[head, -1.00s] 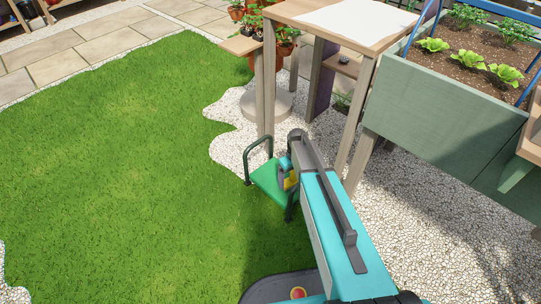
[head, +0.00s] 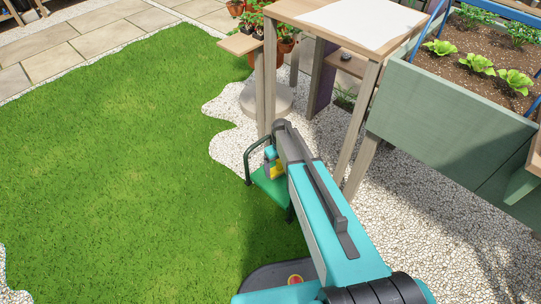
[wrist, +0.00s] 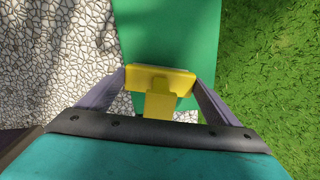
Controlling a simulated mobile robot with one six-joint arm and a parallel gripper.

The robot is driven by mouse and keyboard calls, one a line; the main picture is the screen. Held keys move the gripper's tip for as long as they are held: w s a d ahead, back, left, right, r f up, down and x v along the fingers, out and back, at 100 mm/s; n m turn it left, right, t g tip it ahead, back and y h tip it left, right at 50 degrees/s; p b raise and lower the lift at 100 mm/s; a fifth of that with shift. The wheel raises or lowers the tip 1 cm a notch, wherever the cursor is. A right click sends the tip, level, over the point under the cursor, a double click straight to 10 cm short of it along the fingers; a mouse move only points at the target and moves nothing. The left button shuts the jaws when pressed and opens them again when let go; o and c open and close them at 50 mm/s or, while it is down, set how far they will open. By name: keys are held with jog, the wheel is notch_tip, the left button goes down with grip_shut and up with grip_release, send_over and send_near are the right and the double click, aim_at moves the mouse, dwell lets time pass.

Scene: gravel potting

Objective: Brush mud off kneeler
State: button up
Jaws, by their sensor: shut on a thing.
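The kneeler (head: 270,190) is a green pad with dark green tubular side handles. It stands at the edge of the lawn and the gravel, partly hidden behind my arm in the head view. In the wrist view its flat green pad (wrist: 170,30) fills the upper middle and looks plain, with no mud I can make out. My gripper (wrist: 161,78) is shut on a yellow brush (wrist: 158,102), one finger on each side of it. The brush is over the pad's near part; I cannot tell if it touches. The brush also shows in the head view (head: 277,172).
A wooden potting bench (head: 330,12) stands just beyond the kneeler, its legs close to my arm. A green raised planter (head: 440,125) with lettuces is at the right. Potted plants stand behind the bench. The lawn (head: 120,180) at left is clear.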

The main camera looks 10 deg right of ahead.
aim_at(278, 162)
jog(key=shift+w+a, duration=0.25)
jog(key=shift+w, duration=0.1)
jog(key=shift+r+p, duration=0.3)
jog(key=shift+p, duration=0.2)
notch_tip(278, 162, up, 2)
jog(key=shift+r+p, duration=0.2)
jog(key=shift+p, duration=0.1)
jog(key=shift+r+p, duration=1.9)
jog(key=shift+r, duration=0.8)
jog(key=shift+r, duration=0.1)
